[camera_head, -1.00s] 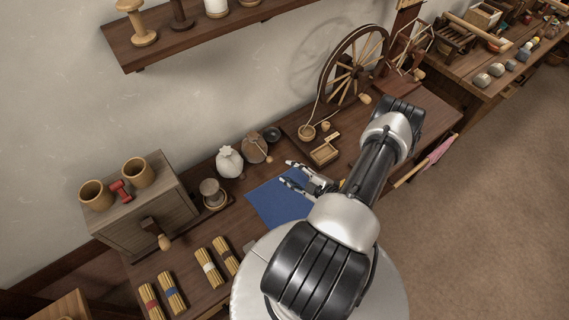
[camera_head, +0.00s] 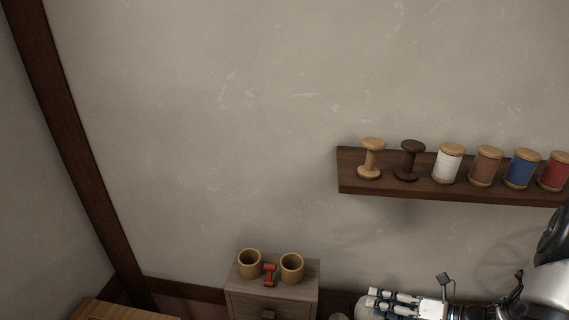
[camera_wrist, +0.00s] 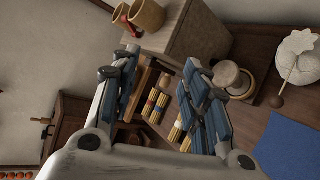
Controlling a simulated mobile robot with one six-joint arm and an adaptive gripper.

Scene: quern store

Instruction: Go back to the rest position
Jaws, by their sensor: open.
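My gripper (camera_head: 371,302) shows at the lower right edge of the head view, pointing left, beside the grey box with two cups. In the wrist view my gripper (camera_wrist: 160,72) has its two blue-padded fingers spread wide apart, with nothing between them. Beyond the fingers are bundles of straw-coloured sticks (camera_wrist: 158,102) on the dark table, some way off. My arm enters the head view from the right edge, and most of it is out of the picture.
The grey box (camera_head: 272,305) carries two tan cups (camera_head: 291,268) and a red spool-like piece (camera_head: 270,274). A wall shelf (camera_head: 352,183) holds spools above my gripper. The wrist view shows a white sack (camera_wrist: 298,58) and a blue cloth (camera_wrist: 288,148). The wall to the left is bare.

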